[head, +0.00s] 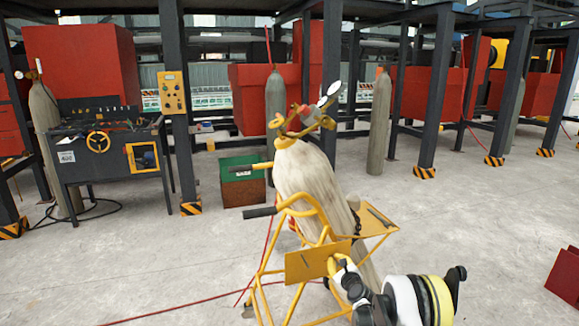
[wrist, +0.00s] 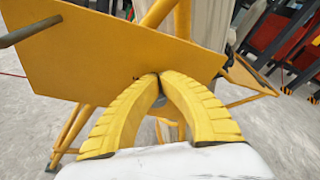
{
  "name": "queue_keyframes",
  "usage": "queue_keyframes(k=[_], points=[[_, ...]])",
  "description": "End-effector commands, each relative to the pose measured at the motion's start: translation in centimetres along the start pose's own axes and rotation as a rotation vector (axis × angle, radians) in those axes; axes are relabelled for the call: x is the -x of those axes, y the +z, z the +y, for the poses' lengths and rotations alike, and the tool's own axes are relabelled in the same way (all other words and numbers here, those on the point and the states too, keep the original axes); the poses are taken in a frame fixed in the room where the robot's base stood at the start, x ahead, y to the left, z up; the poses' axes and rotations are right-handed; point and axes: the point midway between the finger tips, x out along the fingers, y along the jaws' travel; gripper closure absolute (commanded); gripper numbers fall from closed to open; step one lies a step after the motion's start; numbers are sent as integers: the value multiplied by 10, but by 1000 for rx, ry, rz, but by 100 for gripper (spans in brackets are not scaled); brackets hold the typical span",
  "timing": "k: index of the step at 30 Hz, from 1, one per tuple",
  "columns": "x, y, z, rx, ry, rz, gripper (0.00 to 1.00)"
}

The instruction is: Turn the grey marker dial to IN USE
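A yellow plate (head: 305,264) is fixed to the front of a yellow cylinder cart. It also fills the upper left of the wrist view (wrist: 105,55). My gripper (head: 338,266) is at the plate's right end. In the wrist view its two yellow ribbed fingers (wrist: 158,76) arch together and their tips meet in front of the plate's lower right part. A small dark mark sits on the plate just left of the tips. I cannot make out the grey marker dial or any IN USE lettering. Anything between or behind the fingertips is hidden.
The cart holds a tilted pale gas cylinder (head: 308,178) with a valve and gauges on top. A yellow side tray (head: 375,220) sticks out to the right. A workbench (head: 110,150) stands at left. A red hose (head: 170,303) crosses the floor. Floor at right is mostly clear.

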Motion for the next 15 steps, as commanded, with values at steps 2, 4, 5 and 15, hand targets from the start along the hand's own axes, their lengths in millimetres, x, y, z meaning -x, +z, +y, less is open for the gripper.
queue_keyframes(k=[2,4,5,15], points=[[0,-1,0,1,0,1,100],[0,-1,1,1,0,1,100],[0,0,1,1,0,1,100],[1,2,9,1,0,1,100]])
